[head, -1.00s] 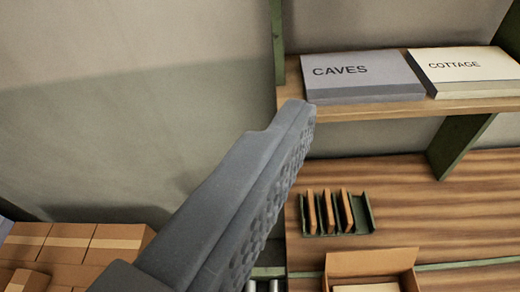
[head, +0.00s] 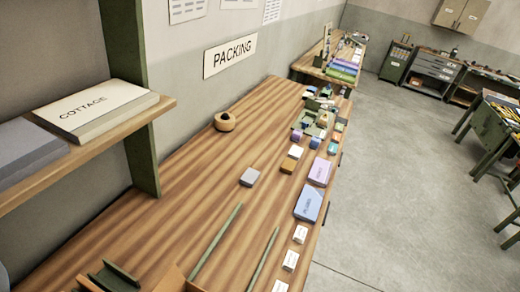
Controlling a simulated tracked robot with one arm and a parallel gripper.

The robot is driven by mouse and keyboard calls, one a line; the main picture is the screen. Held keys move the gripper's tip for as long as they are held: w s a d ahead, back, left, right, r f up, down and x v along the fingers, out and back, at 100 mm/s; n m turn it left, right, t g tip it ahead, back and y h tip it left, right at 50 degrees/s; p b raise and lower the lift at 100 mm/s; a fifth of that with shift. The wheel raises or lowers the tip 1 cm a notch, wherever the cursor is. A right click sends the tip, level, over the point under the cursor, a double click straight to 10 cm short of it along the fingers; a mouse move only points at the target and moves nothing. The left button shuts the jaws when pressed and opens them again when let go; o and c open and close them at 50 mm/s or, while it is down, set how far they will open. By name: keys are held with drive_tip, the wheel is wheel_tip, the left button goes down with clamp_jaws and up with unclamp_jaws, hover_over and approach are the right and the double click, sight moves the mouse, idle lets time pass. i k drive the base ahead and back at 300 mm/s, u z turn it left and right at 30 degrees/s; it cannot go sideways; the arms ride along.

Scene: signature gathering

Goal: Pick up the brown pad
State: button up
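A small brown block (head: 288,166) lies flat on the long wooden bench, right of centre; it may be the brown pad, but it is too small to be sure. A cream block (head: 295,152) lies just behind it.
The bench (head: 185,190) has bare wood at left. Blue (head: 309,203) and lilac (head: 320,171) packs line its right edge. A shelf with the COTTAGE box (head: 95,108) overhangs left. A green rack (head: 115,276) sits lower left. Open floor (head: 400,180) lies right.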

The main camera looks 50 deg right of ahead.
sight(288, 165)
drive_tip(key=z, duration=0.4)
drive_tip(key=k, duration=0.95)
drive_tip(key=z, duration=0.85)
drive_tip(key=i, duration=0.4)
drive_tip(key=k, duration=1.3)
drive_tip(key=z, duration=0.4)
drive_tip(key=i, duration=1.05)
drive_tip(key=z, duration=0.5)
drive_tip(key=i, duration=1.25)
drive_tip(key=u, duration=0.4)
drive_tip(key=i, duration=1.2)
drive_tip(key=u, duration=0.75)
